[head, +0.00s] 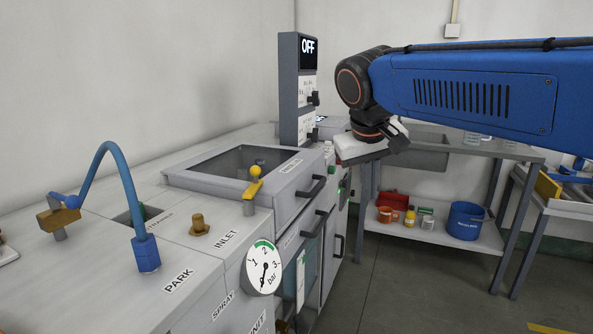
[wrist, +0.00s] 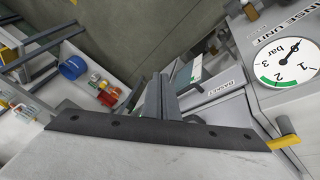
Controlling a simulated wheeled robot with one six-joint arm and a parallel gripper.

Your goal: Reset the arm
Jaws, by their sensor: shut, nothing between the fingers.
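My blue arm (head: 465,90) reaches in from the right in the head view and bends down at a black wrist joint. My gripper (head: 360,152) hangs below that joint as a pale grey block, just right of the control column and above floor level. In the wrist view my gripper (wrist: 162,98) shows as dark fingers close together beyond a pale body with a dark bolted edge. It is shut and empty. Its fingertips are hard to make out in the head view.
The control column (head: 298,90) reads OFF. A steel table (head: 440,150) holds a blue bucket (head: 466,220) on its lower shelf.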

